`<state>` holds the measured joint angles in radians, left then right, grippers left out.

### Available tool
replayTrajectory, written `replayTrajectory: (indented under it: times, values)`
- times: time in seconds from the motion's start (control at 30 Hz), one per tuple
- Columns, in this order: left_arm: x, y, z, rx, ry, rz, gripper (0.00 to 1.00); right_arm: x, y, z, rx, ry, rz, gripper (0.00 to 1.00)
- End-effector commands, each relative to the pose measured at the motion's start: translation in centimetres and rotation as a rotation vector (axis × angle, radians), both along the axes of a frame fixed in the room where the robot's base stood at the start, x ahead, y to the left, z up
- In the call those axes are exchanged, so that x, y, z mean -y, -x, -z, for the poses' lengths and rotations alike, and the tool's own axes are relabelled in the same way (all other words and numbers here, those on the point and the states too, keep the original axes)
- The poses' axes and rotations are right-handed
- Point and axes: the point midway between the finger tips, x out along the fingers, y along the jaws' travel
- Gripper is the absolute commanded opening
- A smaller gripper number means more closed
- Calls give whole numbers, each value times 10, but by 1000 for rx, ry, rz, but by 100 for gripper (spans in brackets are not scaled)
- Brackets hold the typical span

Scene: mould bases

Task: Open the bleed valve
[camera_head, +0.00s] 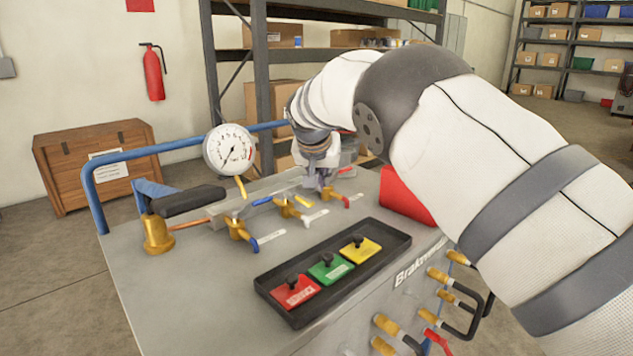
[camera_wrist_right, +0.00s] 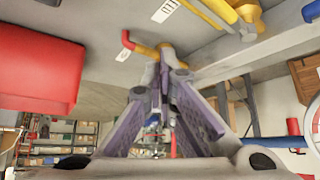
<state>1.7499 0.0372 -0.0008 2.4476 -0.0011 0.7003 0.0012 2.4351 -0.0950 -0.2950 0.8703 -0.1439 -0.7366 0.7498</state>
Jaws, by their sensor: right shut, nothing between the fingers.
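A row of brass valves sits on the grey bench top (camera_head: 150,275). The nearest valve (camera_head: 238,229) has a blue lever, and the middle valve (camera_head: 289,208) stands behind it. The farthest valve has a red lever (camera_head: 346,201), which also shows in the right wrist view (camera_wrist_right: 127,40). The labels are too small to read, so I cannot tell which is the bleed valve. My right gripper (camera_head: 325,187) is shut and empty at the red-levered valve; its fingertips (camera_wrist_right: 164,58) appear close beside the brass body. I cannot tell whether they touch. My left gripper is not in view.
A dial gauge (camera_head: 230,149) and a black-handled pump (camera_head: 190,201) stand at the left. A black tray (camera_head: 274,305) holds red, green and yellow tags in front. A red box (camera_head: 405,199) sits beside my right arm, at the left of the wrist view (camera_wrist_right: 38,65).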

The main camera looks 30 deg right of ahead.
Motion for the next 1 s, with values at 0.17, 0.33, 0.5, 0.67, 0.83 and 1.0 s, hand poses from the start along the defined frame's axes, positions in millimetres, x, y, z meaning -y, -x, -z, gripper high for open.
replayTrajectory:
  times: [0.17, 0.33, 0.5, 0.67, 0.83, 1.0]
  values:
    - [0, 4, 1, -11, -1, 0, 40, -27, 6, -32, 1, 4, -3, 0]
    - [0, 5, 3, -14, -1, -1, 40, -43, 11, -54, 0, 3, -2, 0]
    - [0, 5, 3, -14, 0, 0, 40, -49, 13, -63, 0, 3, -1, 0]
    - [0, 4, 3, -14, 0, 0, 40, -50, 13, -64, 1, 3, -1, 0]
    - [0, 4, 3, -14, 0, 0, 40, -49, 13, -64, 2, 4, -1, 0]
    - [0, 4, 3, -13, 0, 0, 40, -49, 13, -64, 1, 5, 0, 0]
